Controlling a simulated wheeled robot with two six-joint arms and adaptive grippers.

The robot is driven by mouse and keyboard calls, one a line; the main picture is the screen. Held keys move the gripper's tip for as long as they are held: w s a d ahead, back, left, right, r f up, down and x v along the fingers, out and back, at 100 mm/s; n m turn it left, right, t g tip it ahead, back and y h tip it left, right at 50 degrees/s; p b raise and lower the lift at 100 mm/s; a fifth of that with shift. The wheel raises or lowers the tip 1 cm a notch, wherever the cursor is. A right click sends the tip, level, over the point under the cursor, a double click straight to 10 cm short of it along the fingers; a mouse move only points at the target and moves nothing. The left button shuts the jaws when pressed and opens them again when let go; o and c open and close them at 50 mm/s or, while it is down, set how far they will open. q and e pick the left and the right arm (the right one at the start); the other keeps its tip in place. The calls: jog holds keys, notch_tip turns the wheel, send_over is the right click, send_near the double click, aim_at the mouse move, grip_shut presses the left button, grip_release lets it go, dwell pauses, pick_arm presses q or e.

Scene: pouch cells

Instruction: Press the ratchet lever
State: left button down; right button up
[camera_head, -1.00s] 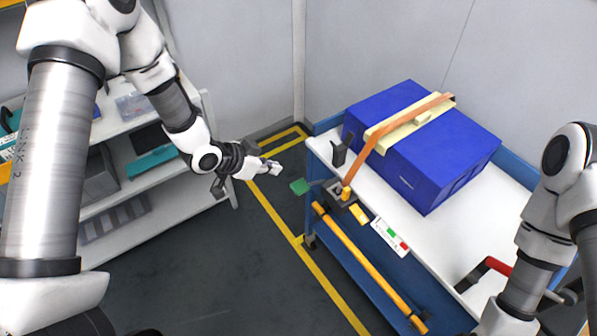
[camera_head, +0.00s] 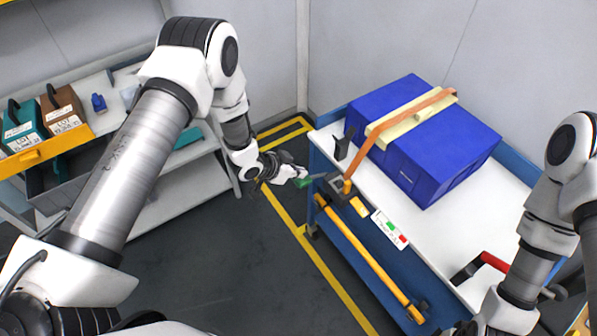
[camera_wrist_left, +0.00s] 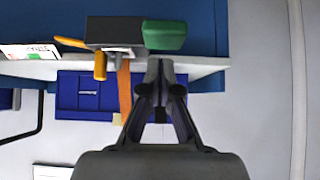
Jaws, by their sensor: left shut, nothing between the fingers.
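The ratchet (camera_head: 336,187) is a dark block at the near left edge of the cart, on the orange strap (camera_head: 378,138). Its lever ends in a green handle (camera_head: 304,183) that sticks out to the left past the cart edge. In the left wrist view the green handle (camera_wrist_left: 165,35) lies just beyond the fingertips, beside the ratchet body (camera_wrist_left: 114,32). My left gripper (camera_head: 302,173) is shut and empty, at the handle; I cannot tell whether it touches. Its closed fingers (camera_wrist_left: 160,68) show in the wrist view. My right gripper is out of view.
A blue case (camera_head: 425,150) with a pale board (camera_head: 408,120) under the strap sits on the white cart top (camera_head: 455,222). A black upright bracket (camera_head: 343,142) stands near the ratchet. A yellow bar (camera_head: 370,258) runs along the cart side. Shelves with boxes stand left.

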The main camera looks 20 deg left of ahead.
pick_arm(q)
jog(key=shift+a+f, duration=0.1)
jog(key=shift+f, duration=0.75)
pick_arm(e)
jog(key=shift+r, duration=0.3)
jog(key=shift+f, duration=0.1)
